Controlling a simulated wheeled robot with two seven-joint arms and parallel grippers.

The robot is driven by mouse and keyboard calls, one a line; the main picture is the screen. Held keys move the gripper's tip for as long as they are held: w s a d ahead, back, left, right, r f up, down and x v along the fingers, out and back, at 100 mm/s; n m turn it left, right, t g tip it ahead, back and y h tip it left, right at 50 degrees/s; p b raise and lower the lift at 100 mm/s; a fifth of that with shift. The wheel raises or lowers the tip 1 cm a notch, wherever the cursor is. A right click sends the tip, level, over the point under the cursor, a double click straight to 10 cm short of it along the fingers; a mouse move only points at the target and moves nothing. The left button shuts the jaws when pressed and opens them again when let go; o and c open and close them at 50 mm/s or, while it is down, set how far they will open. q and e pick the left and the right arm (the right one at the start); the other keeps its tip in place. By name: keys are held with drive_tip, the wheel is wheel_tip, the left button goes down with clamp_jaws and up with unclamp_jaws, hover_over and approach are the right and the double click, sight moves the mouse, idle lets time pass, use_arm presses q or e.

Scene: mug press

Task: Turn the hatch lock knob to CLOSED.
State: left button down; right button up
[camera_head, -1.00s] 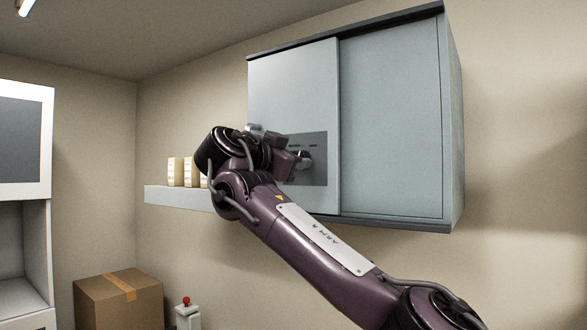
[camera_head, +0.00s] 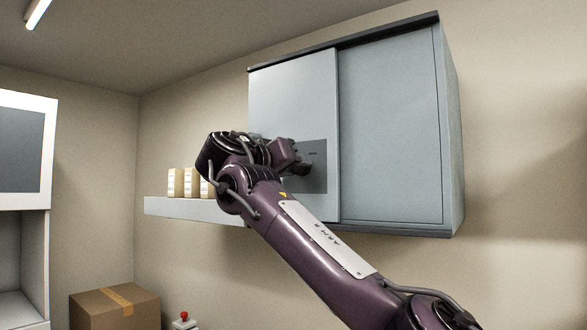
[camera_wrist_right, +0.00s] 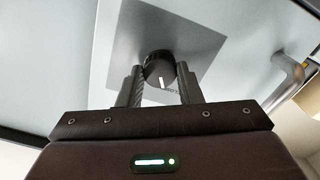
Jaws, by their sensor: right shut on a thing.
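The hatch lock knob (camera_wrist_right: 160,68) is dark and round with a white pointer mark, on a grey square plate (camera_wrist_right: 125,40). In the right wrist view the mark points down, toward my gripper's palm. Small lettering beside it is partly hidden and hard to read. My right gripper (camera_wrist_right: 160,72) has one finger on each side of the knob and is shut on it. In the head view my right gripper (camera_head: 298,166) is at the plate (camera_head: 318,175) on the pale blue sliding door (camera_head: 290,95), and hides the knob. My left gripper is not in view.
The wall cabinet (camera_head: 390,130) has a second panel at the right. A metal handle (camera_wrist_right: 286,74) stands out right of the plate in the wrist view. A shelf (camera_head: 180,208) with several cartons (camera_head: 175,183) is at the left. A cardboard box (camera_head: 115,308) is below.

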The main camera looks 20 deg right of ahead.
drive_tip(key=shift+r+n, duration=0.15)
drive_tip(key=shift+n, duration=0.65)
drive_tip(key=o, duration=1)
drive_tip(key=shift+a, duration=0.1)
drive_tip(key=b+v, duration=0.3)
drive_tip(key=v, duration=0.4)
drive_tip(key=shift+s+a, duration=0.25)
drive_tip(key=shift+a, duration=0.1)
